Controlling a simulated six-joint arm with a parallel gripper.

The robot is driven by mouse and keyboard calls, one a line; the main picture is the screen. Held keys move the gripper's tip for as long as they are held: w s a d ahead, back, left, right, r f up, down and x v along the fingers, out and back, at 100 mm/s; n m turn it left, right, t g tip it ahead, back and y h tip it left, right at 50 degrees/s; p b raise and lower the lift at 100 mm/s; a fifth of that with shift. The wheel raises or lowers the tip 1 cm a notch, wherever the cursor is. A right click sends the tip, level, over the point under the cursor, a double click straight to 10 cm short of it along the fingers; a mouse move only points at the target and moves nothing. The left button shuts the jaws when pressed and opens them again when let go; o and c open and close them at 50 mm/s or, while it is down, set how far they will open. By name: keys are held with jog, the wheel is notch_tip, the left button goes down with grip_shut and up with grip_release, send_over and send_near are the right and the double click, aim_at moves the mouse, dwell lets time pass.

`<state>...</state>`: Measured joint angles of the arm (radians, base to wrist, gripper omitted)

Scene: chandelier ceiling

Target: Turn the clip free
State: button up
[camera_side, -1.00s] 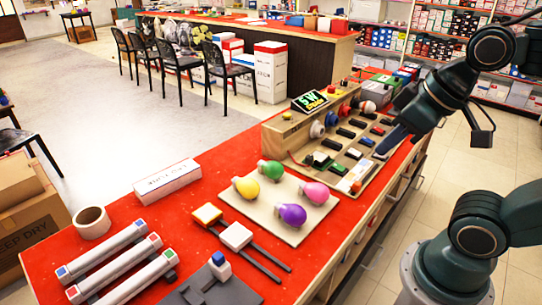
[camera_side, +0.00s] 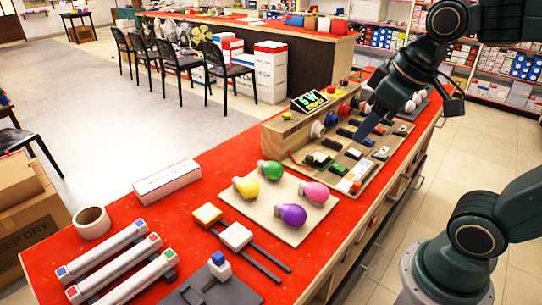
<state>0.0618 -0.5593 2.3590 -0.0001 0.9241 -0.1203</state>
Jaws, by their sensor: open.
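My gripper (camera_side: 364,130) is above the panel board (camera_side: 299,158) at the back right of the red table, with its fingers pointing down and left. It is open, seen nearly edge-on, and I see nothing between the fingers. I cannot tell which of these small parts is the clip. The gripper hides part of the board, and I cannot tell whether it touches anything there.
A pale board with a green bulb (camera_side: 270,169), yellow, pink and purple bulbs lies in front. Sliders (camera_side: 236,236), white tubes (camera_side: 105,248), a tape roll (camera_side: 92,222) and a white box (camera_side: 167,182) lie further left.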

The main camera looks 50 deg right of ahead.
jog(key=w+d+n+g, duration=0.1)
jog(key=w+d, duration=0.3)
jog(key=w, duration=0.4)
jog(key=n+g, duration=0.3)
jog(key=g, duration=0.1)
send_over(310, 156)
notch_tip(310, 156, down, 13)
notch_tip(310, 156, down, 14)
jog(key=shift+r, duration=0.2)
jog(key=c, duration=1)
